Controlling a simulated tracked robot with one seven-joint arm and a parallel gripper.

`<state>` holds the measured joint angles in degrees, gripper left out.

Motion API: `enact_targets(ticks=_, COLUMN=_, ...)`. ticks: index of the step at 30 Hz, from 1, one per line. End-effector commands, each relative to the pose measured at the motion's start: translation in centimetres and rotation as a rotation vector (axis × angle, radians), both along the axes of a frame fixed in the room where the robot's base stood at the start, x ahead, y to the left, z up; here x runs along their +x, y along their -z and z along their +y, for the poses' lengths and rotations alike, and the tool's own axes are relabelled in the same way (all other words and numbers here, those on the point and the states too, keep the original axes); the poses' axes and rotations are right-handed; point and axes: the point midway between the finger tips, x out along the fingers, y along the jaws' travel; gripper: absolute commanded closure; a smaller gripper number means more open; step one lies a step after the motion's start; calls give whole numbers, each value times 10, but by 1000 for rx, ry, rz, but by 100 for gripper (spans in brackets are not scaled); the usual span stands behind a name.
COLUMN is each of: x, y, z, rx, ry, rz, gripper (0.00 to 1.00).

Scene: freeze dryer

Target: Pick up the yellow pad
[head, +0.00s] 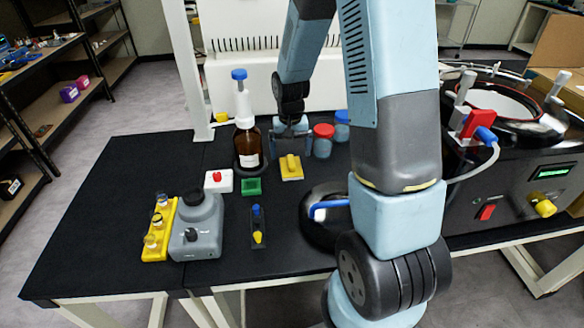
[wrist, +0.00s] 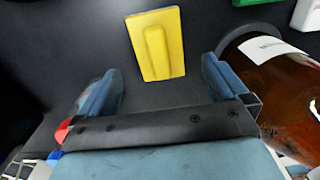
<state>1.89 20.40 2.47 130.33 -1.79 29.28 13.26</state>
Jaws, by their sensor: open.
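The yellow pad (head: 291,167) lies flat on the black table top in the head view, with a raised yellow grip along its middle. In the wrist view the yellow pad (wrist: 156,45) is ahead of the fingers and roughly centred between them. My gripper (wrist: 160,82) is open and empty, its two blue-grey fingers spread wider than the pad. In the head view my gripper (head: 291,130) is just behind the pad, and my arm hides part of the table to the right.
A brown bottle (head: 247,147) stands close left of my gripper; it also shows close by in the wrist view (wrist: 270,70). Red-lidded (head: 323,140) and blue-lidded (head: 341,127) jars stand to the right. A green block (head: 251,186) lies left of the pad. The table's left end is clear.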

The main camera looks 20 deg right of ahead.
Motion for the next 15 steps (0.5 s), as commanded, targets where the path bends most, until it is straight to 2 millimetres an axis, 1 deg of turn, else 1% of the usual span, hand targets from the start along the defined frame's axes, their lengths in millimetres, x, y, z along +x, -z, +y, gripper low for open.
enact_targets(ticks=3, x=-3, y=17, z=0, rx=0, ry=-1, rz=5, gripper=0)
enact_targets(ticks=7, x=-4, y=33, z=0, rx=1, ry=0, rz=3, gripper=0)
enact_targets(ticks=12, x=-4, y=45, z=1, rx=0, ry=0, rz=1, gripper=0)
enact_targets(ticks=15, x=-4, y=47, z=1, rx=0, ry=0, rz=0, gripper=0)
